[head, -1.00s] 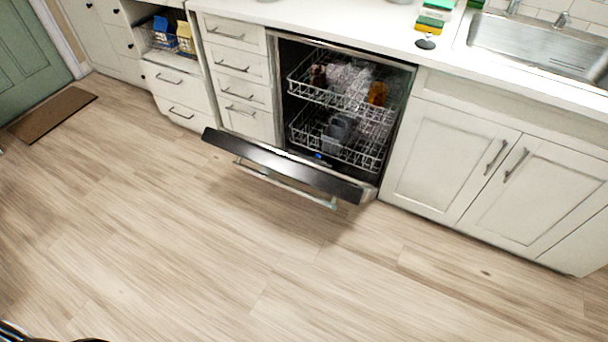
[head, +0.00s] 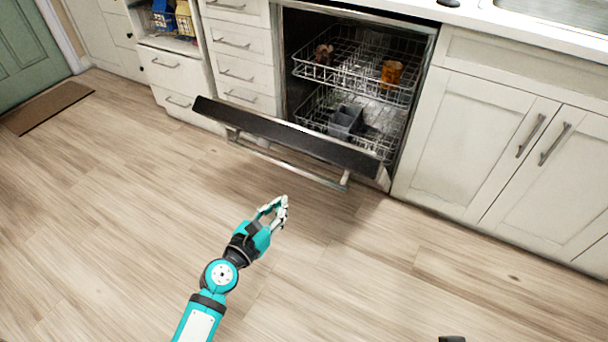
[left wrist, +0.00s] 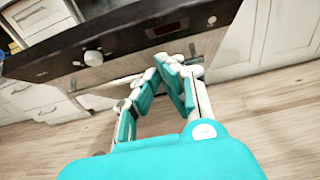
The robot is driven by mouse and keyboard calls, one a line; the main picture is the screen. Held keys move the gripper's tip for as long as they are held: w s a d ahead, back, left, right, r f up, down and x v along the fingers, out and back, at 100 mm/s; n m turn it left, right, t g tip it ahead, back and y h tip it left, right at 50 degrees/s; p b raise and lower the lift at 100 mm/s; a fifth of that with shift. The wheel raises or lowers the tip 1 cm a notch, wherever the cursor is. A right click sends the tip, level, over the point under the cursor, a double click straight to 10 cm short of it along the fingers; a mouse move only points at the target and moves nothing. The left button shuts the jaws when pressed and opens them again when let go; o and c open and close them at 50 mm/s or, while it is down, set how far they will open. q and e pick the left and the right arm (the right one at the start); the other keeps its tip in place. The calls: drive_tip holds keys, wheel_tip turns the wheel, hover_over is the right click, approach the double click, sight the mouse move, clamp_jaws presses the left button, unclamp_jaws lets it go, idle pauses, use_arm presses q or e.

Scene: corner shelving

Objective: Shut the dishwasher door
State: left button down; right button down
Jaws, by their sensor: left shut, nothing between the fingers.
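The dishwasher door (head: 285,130) hangs open, tilted out and down from the dishwasher, with its dark upper edge facing me and a metal handle bar (head: 290,166) along its front. My left gripper (head: 281,203) is in front of and below the door, over the floor, apart from the handle in the head view. Its fingers are shut and empty. In the left wrist view the fingertips (left wrist: 166,62) point toward the dark door edge (left wrist: 130,40), with a small display on it.
Two pulled-out-looking wire racks (head: 350,65) inside the dishwasher hold an amber cup (head: 391,74) and a grey basket (head: 346,120). Drawers (head: 232,42) stand left and cabinet doors (head: 478,140) right. The wood floor (head: 120,200) in front is clear.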

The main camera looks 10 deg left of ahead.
use_arm(q)
drive_tip(key=r+x, duration=0.2)
drive_tip(key=x, duration=1)
drive_tip(key=shift+w+r+b, duration=0.3)
drive_tip(key=shift+d+r, duration=0.1)
